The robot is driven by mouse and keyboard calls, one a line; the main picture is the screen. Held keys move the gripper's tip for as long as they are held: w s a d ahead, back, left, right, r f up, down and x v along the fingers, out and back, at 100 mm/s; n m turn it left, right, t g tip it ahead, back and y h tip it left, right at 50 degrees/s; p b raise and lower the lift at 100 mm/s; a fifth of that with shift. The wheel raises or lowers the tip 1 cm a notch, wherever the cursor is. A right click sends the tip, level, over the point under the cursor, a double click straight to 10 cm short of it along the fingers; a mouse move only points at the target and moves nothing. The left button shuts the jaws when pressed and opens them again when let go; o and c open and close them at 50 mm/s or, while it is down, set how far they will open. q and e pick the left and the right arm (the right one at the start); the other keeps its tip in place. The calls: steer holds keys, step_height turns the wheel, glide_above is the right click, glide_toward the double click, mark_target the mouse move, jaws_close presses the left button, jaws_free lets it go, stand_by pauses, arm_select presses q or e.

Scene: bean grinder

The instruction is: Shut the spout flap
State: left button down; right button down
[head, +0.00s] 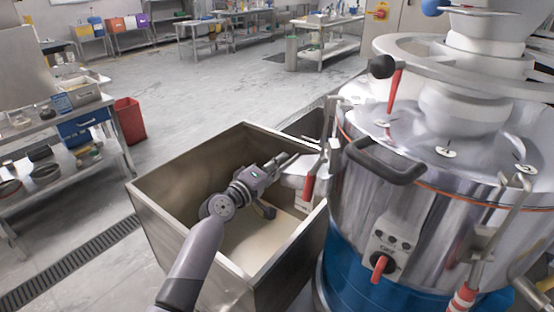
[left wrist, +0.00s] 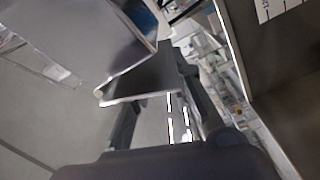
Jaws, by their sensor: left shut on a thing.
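The grinder (head: 400,200) is a big steel drum on a blue base at the right of the head view. Its spout (head: 297,178) juts left over the bin, with a red-handled lever (head: 308,188) beside it. My left gripper (head: 288,159) reaches over the bin to the spout's upper side. In the left wrist view a grey metal plate, seemingly the spout flap (left wrist: 148,82), lies between the dark fingers of my left gripper (left wrist: 158,105). The gripper is shut on it. The flap's exact angle is hard to tell in the head view. My right gripper is out of view.
An open steel bin (head: 160,205) with pale material (head: 250,245) in its bottom stands under the spout. A black handle (head: 385,165) and a red knob (head: 379,266) stick out from the grinder. A red bin (head: 130,120) stands farther left on open floor.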

arm_select(q)
steer(key=shift+s+d+f+n+p, duration=0.2)
steer(key=shift+f+n, duration=0.1)
steer(key=shift+n, duration=0.6)
steer(key=shift+s+d+f+n+p, duration=0.1)
steer(key=shift+d+f+n+p, duration=0.15)
steer(key=shift+n, duration=0.65)
steer(key=shift+f, duration=0.1)
steer(key=c, duration=1.4)
jaws_free()
steer(key=shift+a, duration=0.1)
steer(key=shift+c, duration=0.2)
steer(key=v, duration=1.2)
